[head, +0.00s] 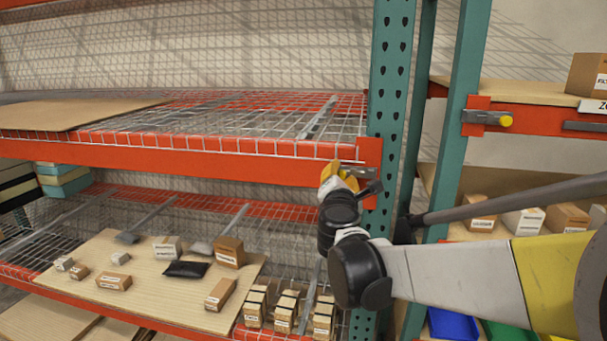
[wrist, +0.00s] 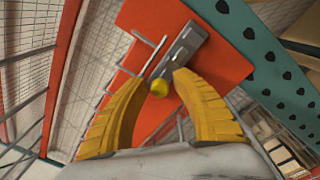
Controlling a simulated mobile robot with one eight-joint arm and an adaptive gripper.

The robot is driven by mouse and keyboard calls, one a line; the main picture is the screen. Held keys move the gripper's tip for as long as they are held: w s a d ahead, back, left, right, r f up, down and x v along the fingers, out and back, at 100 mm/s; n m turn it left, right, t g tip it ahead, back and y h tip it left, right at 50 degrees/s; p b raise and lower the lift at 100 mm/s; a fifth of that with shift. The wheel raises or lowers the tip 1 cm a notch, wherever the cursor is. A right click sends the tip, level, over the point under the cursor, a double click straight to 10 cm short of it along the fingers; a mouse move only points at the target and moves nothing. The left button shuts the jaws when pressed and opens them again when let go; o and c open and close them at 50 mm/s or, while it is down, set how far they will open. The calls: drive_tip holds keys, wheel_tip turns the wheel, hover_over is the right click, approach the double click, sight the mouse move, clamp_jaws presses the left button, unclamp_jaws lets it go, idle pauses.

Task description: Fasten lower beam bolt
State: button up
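In the wrist view, a grey bolt bracket (wrist: 182,50) sits on the orange beam end plate (wrist: 150,25). A round yellow bolt head (wrist: 158,88) shows at its near end. My gripper (wrist: 161,80) has its two yellow fingers apart, with the bolt head between the fingertips; small gaps seem to show on both sides. In the head view, my gripper (head: 340,172) is at the right end of the orange beam (head: 200,160), next to the teal upright (head: 390,90). The grey bracket (head: 358,172) shows there partly, and the bolt head is hidden behind the gripper.
Another beam at right has a grey bracket with a yellow knob (head: 506,120). A wire deck (head: 250,115) lies behind the beam. Cartons (head: 230,252) and a black pouch (head: 186,269) lie on a board on the lower shelf. The teal upright stands close beside my gripper.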

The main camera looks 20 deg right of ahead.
sight(355, 173)
clamp_jaws()
drive_tip(key=shift+s+d, duration=0.35)
drive_tip(key=shift+d, duration=0.3)
drive_tip(key=shift+s+d, duration=0.3)
drive_tip(key=shift+d, duration=0.3)
drive_tip(key=shift+a, duration=0.1)
drive_tip(key=shift+o, duration=2.2)
unclamp_jaws()
drive_tip(key=shift+d, duration=0.3)
drive_tip(key=shift+s+a, duration=0.1)
drive_tip(key=shift+a, duration=0.1)
drive_tip(key=shift+s+a, duration=0.2)
drive_tip(key=shift+s, duration=0.1)
drive_tip(key=v, duration=1.1)
